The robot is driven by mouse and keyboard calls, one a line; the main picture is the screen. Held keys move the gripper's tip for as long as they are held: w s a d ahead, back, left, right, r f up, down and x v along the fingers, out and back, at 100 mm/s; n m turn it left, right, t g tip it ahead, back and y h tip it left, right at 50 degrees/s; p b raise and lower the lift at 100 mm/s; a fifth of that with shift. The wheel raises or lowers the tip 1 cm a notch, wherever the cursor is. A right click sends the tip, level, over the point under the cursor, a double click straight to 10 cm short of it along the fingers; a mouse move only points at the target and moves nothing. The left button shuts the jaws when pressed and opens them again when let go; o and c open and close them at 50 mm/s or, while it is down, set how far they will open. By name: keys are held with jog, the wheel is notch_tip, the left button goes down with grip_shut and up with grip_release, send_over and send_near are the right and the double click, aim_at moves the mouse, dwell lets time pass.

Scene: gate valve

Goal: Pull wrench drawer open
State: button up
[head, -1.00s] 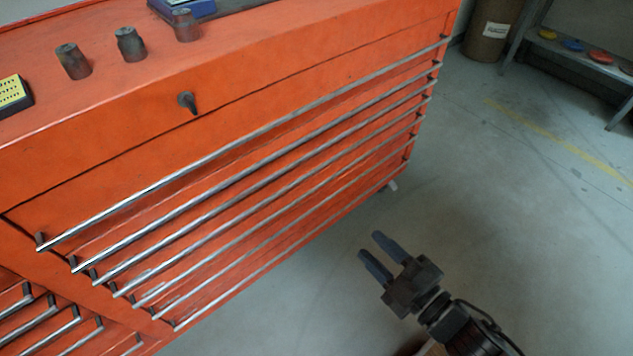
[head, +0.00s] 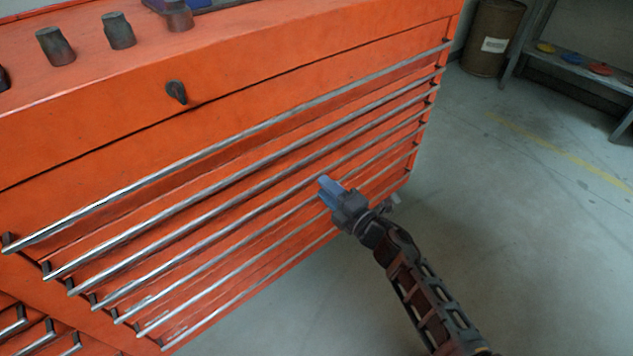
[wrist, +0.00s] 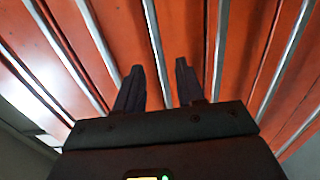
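The orange tool chest (head: 120,140) fills the left and middle of the head view, with several drawers, each with a long silver bar handle (head: 230,137). All the drawers in view look shut; which one is the wrench drawer cannot be told. My gripper (head: 325,188) is in front of the right half of the drawer fronts, fingers pointing at the chest. In the wrist view my gripper (wrist: 158,85) is open and empty. One silver handle bar (wrist: 155,45) runs between the two fingers in the picture; the gap in depth is unclear.
Several dark metal cylinders (head: 118,31) stand on the chest top. A dark knob or latch (head: 177,92) sits on its upper front. A brown bin (head: 492,38) and a grey shelf (head: 575,68) stand at the back right. The floor (head: 520,230) to the right is clear.

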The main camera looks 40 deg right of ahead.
aim_at(314, 178)
jog(key=shift+w, duration=2.15)
grip_shut()
